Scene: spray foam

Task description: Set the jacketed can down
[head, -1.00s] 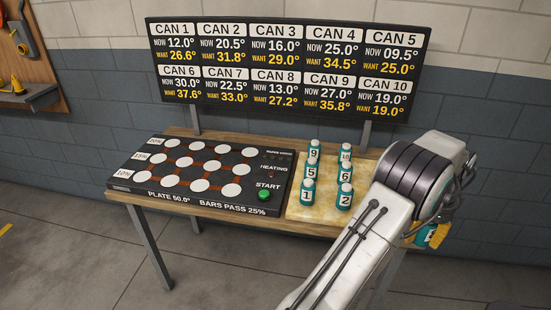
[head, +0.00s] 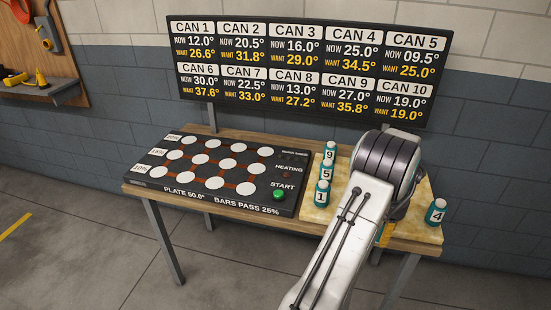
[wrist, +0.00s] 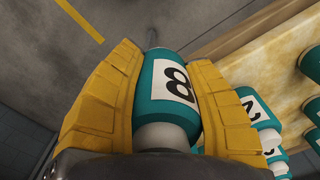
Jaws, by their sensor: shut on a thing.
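In the wrist view, my gripper (wrist: 160,62) is shut on a teal-jacketed can (wrist: 165,98) with a white label reading 8. The yellow fingers press on both sides of it. Floor shows past the can, and the pale yellow board's edge lies to the right. In the head view, only a yellow bit of my gripper (head: 383,236) shows below my arm, at the bench's front edge. The held can is hidden there.
Cans 9 (head: 329,152), 5 (head: 326,172) and 1 (head: 322,195) stand left of my arm on the pale board (head: 308,203). Can 4 (head: 435,213) stands at its right corner. The heating plate (head: 168,183) has empty white discs. A sign (head: 300,68) stands behind.

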